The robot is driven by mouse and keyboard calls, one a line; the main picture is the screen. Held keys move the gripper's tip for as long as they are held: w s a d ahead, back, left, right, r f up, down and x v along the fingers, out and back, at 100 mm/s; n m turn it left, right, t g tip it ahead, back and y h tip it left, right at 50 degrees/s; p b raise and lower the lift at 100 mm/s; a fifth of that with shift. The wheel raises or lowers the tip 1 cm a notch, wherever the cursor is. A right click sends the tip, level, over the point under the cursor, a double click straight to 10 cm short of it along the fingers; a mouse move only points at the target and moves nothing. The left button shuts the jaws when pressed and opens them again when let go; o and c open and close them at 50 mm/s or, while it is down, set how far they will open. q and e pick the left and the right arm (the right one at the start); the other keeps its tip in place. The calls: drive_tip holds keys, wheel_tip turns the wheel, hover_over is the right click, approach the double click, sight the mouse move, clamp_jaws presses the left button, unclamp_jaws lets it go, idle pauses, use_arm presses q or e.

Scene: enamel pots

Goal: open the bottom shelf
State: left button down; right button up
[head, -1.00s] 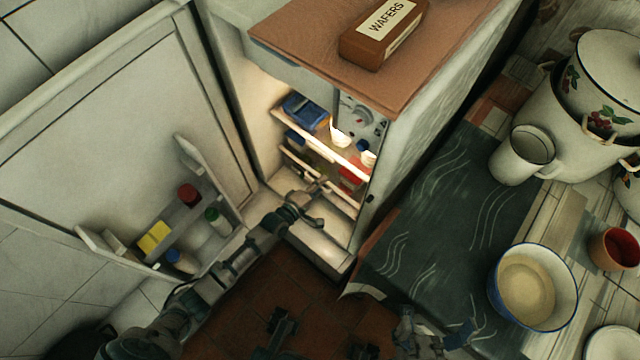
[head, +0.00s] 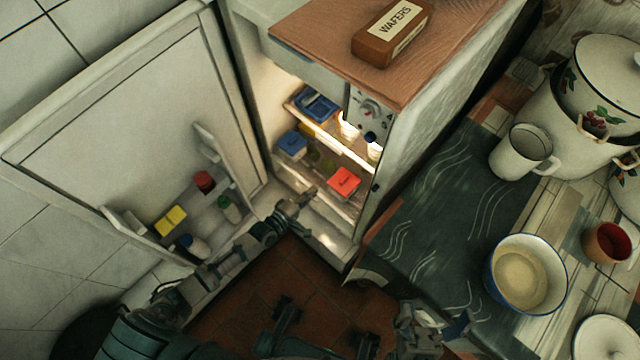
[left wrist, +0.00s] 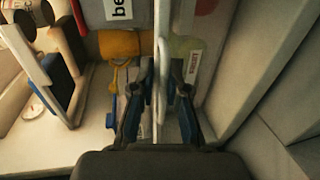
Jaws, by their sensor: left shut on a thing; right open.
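The fridge stands open. Its bottom shelf (head: 322,194) is slid partly out and carries a red-lidded container (head: 343,182) and a blue-lidded container (head: 292,145). My left gripper (head: 303,203) reaches in from the left to the shelf's front edge. In the left wrist view my left gripper (left wrist: 160,88) is shut on a thin pale edge, which looks like the bottom shelf's front.
The fridge door (head: 120,130) stands wide open at left, its rack holding jars and a yellow box (head: 170,220). An upper shelf (head: 335,140) sits above. A wafers box (head: 392,32) lies on top of the fridge. A counter (head: 440,220) with a bowl, mugs and pots stands at right.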

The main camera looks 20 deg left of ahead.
use_arm(q)
drive_tip(key=s+a+f+p, duration=0.1)
drive_tip(key=s+a, duration=0.2)
drive_tip(key=s, duration=0.7)
drive_tip(key=shift+a+p, duration=0.35)
drive_tip(key=shift+a, duration=0.05)
use_arm(e)
drive_tip(key=shift+w+a+f+n+g+y, duration=0.2)
drive_tip(key=shift+w+f+n+g+y, duration=0.15)
drive_tip(key=shift+w+g, duration=0.45)
drive_tip(key=shift+w+a+f+n+g+y, duration=0.3)
drive_tip(key=shift+w+f+g, duration=0.15)
drive_tip(key=shift+w+g, duration=0.35)
drive_tip(key=shift+w+a+f+n+g+y, duration=0.15)
drive_tip(key=shift+w+f+n+g+y, duration=0.2)
drive_tip(key=shift+w+g, duration=0.4)
use_arm(q)
drive_tip(key=c, duration=1.5)
unclamp_jaws()
drive_tip(key=shift+o, duration=1)
drive_tip(key=shift+w, duration=0.1)
use_arm(e)
drive_tip(key=shift+w+a+f, duration=0.1)
drive_tip(key=shift+w+a, duration=0.05)
drive_tip(key=shift+a, duration=0.05)
use_arm(q)
drive_tip(key=shift+r, duration=0.1)
drive_tip(key=shift+r, duration=0.1)
use_arm(e)
drive_tip(key=shift+d, duration=0.1)
